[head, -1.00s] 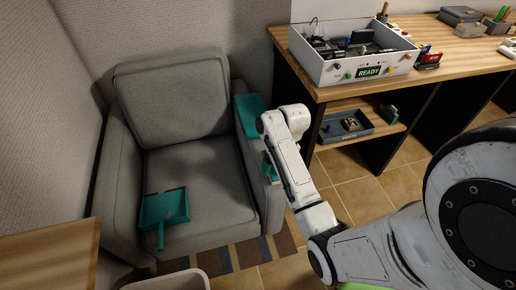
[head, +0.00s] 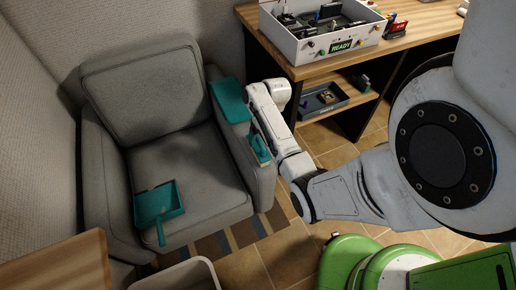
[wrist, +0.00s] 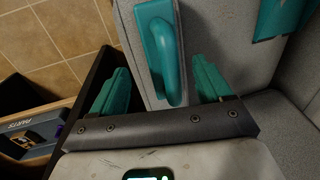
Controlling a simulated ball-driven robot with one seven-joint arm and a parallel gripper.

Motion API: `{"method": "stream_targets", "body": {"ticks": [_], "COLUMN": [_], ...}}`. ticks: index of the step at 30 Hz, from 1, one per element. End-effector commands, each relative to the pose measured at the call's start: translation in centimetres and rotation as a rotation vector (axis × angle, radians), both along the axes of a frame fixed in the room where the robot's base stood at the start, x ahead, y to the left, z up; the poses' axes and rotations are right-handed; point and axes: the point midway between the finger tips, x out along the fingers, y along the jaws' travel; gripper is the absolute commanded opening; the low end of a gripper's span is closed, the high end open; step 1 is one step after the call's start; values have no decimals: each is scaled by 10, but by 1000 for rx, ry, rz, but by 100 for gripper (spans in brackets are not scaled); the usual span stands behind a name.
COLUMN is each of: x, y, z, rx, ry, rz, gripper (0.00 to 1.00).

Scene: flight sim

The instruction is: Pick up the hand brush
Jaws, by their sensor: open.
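The teal hand brush (wrist: 168,55) lies on the front part of the armchair's right armrest; it also shows in the head view (head: 259,148), partly beside my arm. In the wrist view its handle points in between the two teal fingers of my gripper (wrist: 161,66). My gripper is open, one finger on each side of the handle with gaps visible, and it is not closed on the brush. The height between fingers and brush is hard to tell.
A teal dustpan (head: 158,202) lies on the seat of the grey armchair (head: 185,165); its edge shows in the wrist view (wrist: 283,14). A wooden desk (head: 400,35) with a shelf and a grey parts tray (head: 322,100) stands to the right. Tiled floor lies between.

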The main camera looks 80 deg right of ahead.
Motion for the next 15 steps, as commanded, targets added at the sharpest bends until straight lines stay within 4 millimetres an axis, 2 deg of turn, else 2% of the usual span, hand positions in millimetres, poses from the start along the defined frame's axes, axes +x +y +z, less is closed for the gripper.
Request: {"method": "stream_targets", "body": {"ticks": [6,15], "x": [4,5], "y": [9,9], "z": [-29,-35], "rx": [2,0], "ry": [1,0], "rz": [-1,0], "gripper": [78,78]}}
